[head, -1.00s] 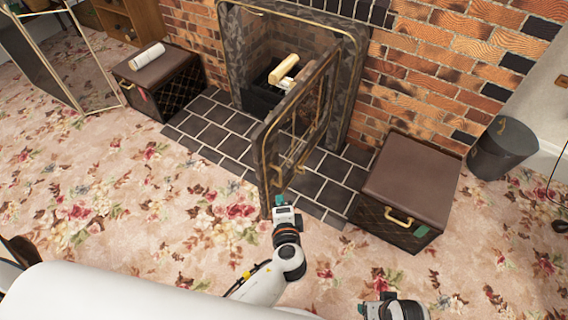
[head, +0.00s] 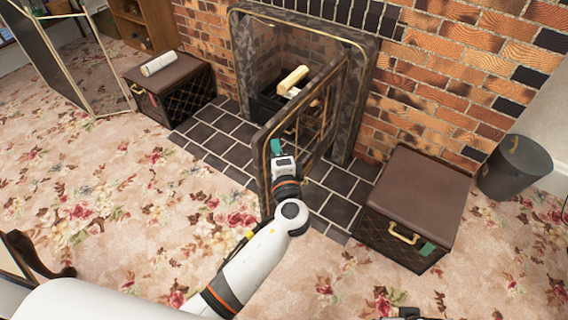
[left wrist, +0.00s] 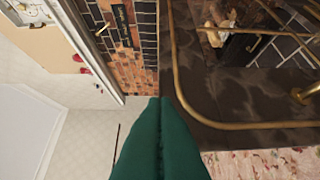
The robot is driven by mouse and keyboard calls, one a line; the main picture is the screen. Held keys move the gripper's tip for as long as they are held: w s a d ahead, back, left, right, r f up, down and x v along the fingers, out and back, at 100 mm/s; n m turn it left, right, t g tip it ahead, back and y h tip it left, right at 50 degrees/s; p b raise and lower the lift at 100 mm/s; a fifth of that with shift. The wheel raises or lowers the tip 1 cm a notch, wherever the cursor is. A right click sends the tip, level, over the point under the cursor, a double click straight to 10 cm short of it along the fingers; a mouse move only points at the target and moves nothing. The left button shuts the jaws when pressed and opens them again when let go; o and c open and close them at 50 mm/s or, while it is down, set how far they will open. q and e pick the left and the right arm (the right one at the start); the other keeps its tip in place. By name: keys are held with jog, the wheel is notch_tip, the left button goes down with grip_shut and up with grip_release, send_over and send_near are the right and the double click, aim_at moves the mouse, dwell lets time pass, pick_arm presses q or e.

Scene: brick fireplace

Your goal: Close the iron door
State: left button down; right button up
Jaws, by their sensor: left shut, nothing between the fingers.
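The iron door (head: 262,165) stands swung open from the right side of the fireplace opening, over the tiled hearth. It is dark with brass trim and bars; the opening shows the firebox behind it. My left gripper (head: 277,147) is shut and empty, close to the door's outer face in the head view. In the left wrist view the green fingers (left wrist: 160,140) are together, beside the door's dark panel and brass rail (left wrist: 235,125). I cannot tell whether they touch it. The door's handle is mostly hidden by my left arm. My right gripper shows only as a sliver at the bottom edge.
Logs (head: 293,80) lie in the fireplace. A dark chest (head: 420,190) stands right of the hearth (head: 335,208), near the door's swing side. Another chest (head: 172,85) stands left. A bin (head: 515,165) is far right. Flowered carpet (head: 130,215) is open in front.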

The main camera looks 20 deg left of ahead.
pick_arm(q)
jog(key=shift+w+a, duration=0.2)
jog(key=shift+a, duration=0.45)
jog(key=shift+w+a, duration=0.15)
jog(key=shift+a, duration=0.5)
